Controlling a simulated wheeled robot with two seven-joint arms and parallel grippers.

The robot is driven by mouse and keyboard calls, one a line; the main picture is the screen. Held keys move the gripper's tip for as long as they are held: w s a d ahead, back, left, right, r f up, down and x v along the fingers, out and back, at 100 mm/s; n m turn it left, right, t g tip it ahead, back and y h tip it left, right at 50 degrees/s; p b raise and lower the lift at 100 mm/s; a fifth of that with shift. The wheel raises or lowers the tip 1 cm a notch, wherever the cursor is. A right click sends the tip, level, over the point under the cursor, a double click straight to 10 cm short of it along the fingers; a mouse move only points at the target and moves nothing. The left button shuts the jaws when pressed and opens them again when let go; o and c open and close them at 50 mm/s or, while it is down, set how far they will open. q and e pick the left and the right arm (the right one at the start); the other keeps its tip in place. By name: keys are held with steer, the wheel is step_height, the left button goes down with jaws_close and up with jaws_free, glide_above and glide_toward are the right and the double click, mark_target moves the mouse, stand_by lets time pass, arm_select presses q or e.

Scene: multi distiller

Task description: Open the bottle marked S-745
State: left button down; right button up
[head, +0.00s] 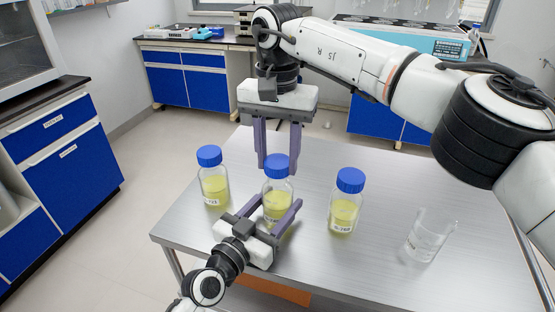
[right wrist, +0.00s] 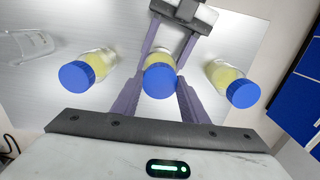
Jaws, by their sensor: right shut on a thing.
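Three clear bottles with yellow liquid and blue caps stand upright on the steel table: a left bottle (head: 214,188), a middle bottle (head: 277,202) and a right bottle (head: 344,213). Their small labels are too blurred to read surely; the middle one's label is mostly hidden. My right gripper (head: 279,163) comes from above and is shut on the middle bottle's blue cap (right wrist: 159,81). My left gripper (head: 279,199) reaches in from the front, its fingers on both sides of the middle bottle's body, seemingly closed on it. The cap still sits on the bottle.
An empty glass beaker (head: 430,236) stands at the right on the steel table (head: 385,265). The side bottles stand close to my grippers. Blue cabinets (head: 68,165) stand at the left. The table is clear between the right bottle and the beaker.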

mark_target(278, 161)
steer(key=shift+r, duration=0.4)
steer(key=shift+r, duration=2)
arm_select(q)
steer(key=c, duration=0.6)
jaws_free()
steer(key=shift+c, duration=0.2)
steer(key=shift+a, duration=0.1)
